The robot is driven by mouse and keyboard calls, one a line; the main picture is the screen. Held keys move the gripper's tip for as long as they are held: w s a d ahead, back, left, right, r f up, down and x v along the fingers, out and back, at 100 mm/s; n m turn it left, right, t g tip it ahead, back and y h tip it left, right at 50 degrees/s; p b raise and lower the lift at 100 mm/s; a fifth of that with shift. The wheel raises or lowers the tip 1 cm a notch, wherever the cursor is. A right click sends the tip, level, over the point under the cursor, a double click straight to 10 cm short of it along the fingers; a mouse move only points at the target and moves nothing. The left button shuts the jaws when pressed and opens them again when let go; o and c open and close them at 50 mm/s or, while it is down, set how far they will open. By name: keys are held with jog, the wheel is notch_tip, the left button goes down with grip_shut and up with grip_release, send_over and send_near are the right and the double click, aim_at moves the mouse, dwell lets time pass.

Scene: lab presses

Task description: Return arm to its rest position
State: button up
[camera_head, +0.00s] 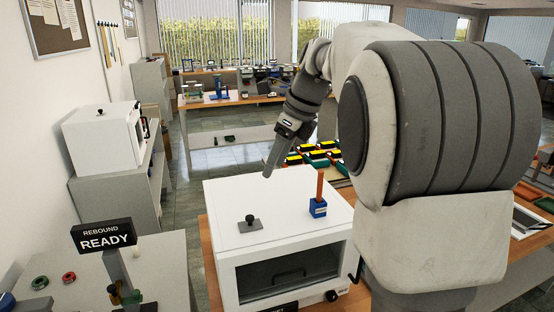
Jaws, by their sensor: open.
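My arm fills the right of the view and reaches back over the white oven-like box. My gripper (270,170) hangs at the arm's end, above the back edge of the white box (225,218). It points down and to the left. Its fingers look thin and seem to hold nothing; the gap between them is hard to see from here. A blue block with an upright brown rod (318,209) stands on the box top, apart from my gripper. A small dark grey knob-like piece (250,222) is also on the box top.
A READY sign (104,238) stands at the front left, with green and red rings near it. Another white box (103,137) sits on a grey cabinet at left. Yellow, red and green bins (318,152) lie behind the front box. A far bench (250,98) holds several devices.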

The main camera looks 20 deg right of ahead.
jog(key=shift+s+r, duration=0.1)
jog(key=shift+r, duration=0.05)
dwell(0.3)
jog(key=s+a+f+n+t+h, duration=0.1)
jog(key=s+f+n, duration=0.2)
jog(key=s+n, duration=0.5)
jog(key=s+a+f+n+h+b, duration=0.1)
jog(key=s+a+f+n, duration=0.1)
jog(key=s+n, duration=0.7)
jog(key=s+a+f+n+t+h, duration=0.1)
jog(key=s+f+n, duration=0.3)
jog(key=s+n, duration=0.4)
jog(key=shift+s+a+f+n+t+b, duration=0.35)
jog(key=shift+a+n, duration=0.3)
jog(key=shift+n, duration=0.35)
